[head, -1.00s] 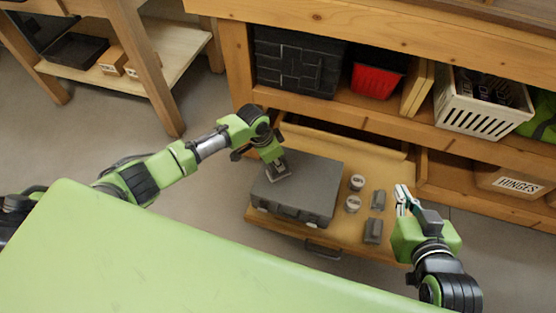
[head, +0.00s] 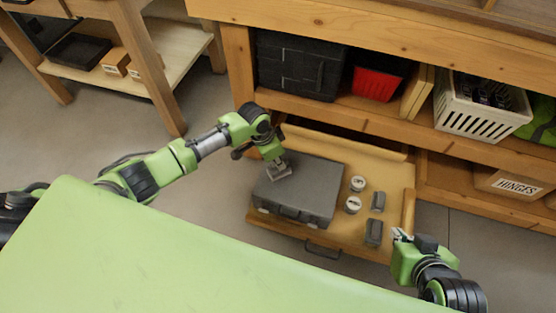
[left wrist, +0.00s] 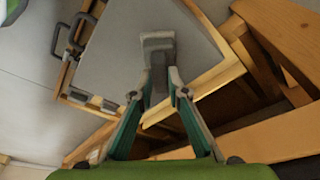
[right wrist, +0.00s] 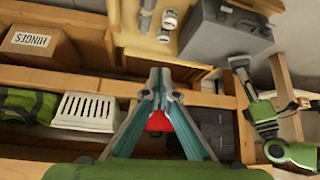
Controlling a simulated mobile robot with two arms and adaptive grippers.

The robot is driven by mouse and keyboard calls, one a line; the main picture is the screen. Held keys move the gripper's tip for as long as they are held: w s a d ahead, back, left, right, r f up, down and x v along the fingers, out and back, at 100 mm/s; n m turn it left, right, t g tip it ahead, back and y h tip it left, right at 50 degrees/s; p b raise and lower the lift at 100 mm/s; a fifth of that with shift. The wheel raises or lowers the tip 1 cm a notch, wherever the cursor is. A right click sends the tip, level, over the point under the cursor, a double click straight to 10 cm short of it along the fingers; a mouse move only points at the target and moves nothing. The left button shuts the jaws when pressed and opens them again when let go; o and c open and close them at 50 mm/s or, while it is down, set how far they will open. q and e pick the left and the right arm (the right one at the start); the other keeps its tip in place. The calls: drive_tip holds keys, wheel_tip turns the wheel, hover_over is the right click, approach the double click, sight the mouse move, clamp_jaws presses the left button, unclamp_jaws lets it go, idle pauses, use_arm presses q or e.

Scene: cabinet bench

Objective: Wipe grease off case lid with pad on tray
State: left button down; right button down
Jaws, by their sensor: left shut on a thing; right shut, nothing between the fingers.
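A grey case (head: 318,190) lies flat and closed on a pulled-out wooden tray (head: 280,228). My left gripper (head: 273,157) is shut on a grey pad (head: 279,173), which sits over the left part of the case lid and seems to touch it. In the left wrist view the pad (left wrist: 158,42) is held by its stem between the fingertips (left wrist: 157,78), over the plain lid (left wrist: 115,45). No grease mark is clear on the lid; the pad covers part of it. My right gripper (head: 399,236) is shut and empty, off the tray's right front corner.
Two round white-topped tins (head: 353,204) and two small grey blocks (head: 374,232) stand on the tray right of the case. The shelf above holds a black case (head: 300,65), a red bin (head: 377,82) and a white basket (head: 480,120). A HINGES box (head: 510,186) is at right.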

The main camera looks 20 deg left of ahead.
use_arm(q)
drive_tip(key=shift+r+p, duration=0.65)
drive_tip(key=shift+p, duration=0.05)
drive_tip(key=shift+r+p, duration=0.5)
drive_tip(key=shift+p, duration=0.05)
use_arm(e)
drive_tip(key=s+d+f+g+h, duration=0.1)
drive_tip(key=s+d+f+g, duration=0.2)
drive_tip(key=s, duration=0.5)
use_arm(q)
drive_tip(key=shift+r+p, duration=0.75)
drive_tip(key=shift+p, duration=0.15)
drive_tip(key=shift+r+p, duration=0.6)
drive_tip(key=shift+p, duration=0.15)
drive_tip(key=shift+r+p, duration=0.6)
drive_tip(key=shift+p, duration=0.1)
use_arm(e)
wheel_tip(320, 180, down, 11)
drive_tip(key=a+g, duration=0.1)
drive_tip(key=shift+w+a+f+g, duration=0.15)
drive_tip(key=shift+w+f+g, duration=0.1)
drive_tip(key=shift+g, duration=0.15)
drive_tip(key=shift+r, duration=0.1)
